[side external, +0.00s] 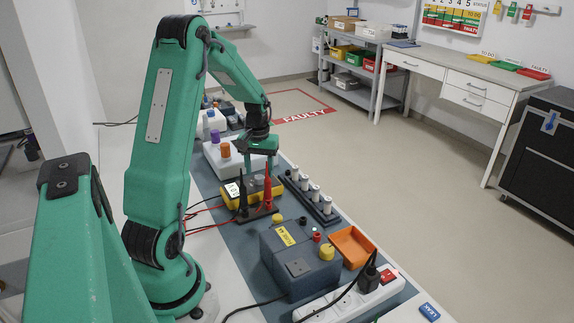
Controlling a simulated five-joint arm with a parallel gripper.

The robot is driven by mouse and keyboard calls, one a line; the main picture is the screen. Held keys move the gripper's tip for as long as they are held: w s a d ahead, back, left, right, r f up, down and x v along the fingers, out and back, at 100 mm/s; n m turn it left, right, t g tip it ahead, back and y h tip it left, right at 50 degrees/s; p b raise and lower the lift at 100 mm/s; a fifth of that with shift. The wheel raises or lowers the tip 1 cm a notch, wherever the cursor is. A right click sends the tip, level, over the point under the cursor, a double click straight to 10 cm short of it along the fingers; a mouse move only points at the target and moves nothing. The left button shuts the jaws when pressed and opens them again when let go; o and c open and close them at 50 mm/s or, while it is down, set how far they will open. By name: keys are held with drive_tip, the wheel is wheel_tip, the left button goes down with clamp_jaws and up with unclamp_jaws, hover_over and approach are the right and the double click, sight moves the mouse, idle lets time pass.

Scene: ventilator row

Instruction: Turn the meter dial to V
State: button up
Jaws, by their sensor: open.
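The yellow meter (264,190) lies on the grey-blue bench mat, with a white display at its left end. A small grey dial (259,180) shows on top of it; its pointer and markings are too small to read. My gripper (260,168) points down just above the meter and dial, with its jaws open. I cannot tell whether the fingers touch the dial. A black probe (243,195) and a red probe (267,192) stand upright in a dark holder in front of the meter and partly hide it.
A dark rack with several white cylinders (314,192) stands right of the meter. A grey box (300,262), an orange tray (352,246) and a white power strip (355,300) are nearer. A white unit with orange and purple knobs (215,158) is behind. Red leads run left.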

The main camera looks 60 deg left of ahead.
sight(262, 178)
drive_tip(key=shift+r, duration=2.95)
drive_tip(key=shift+w+d+r, duration=0.15)
drive_tip(key=shift+d+r, duration=0.2)
drive_tip(key=shift+d, duration=0.1)
drive_tip(key=d+r+m+t, duration=0.1)
drive_tip(key=d+r+m, duration=0.2)
drive_tip(key=d+r, duration=0.4)
drive_tip(key=s+d+r+m+t, duration=0.2)
drive_tip(key=s+d, duration=0.3)
drive_tip(key=d, duration=0.5)
drive_tip(key=s+d+r+m+t, duration=0.2)
drive_tip(key=s+d+m, duration=0.3)
drive_tip(key=d, duration=0.6)
drive_tip(key=shift+s+d+r+t, duration=0.15)
drive_tip(key=shift+t, duration=0.15)
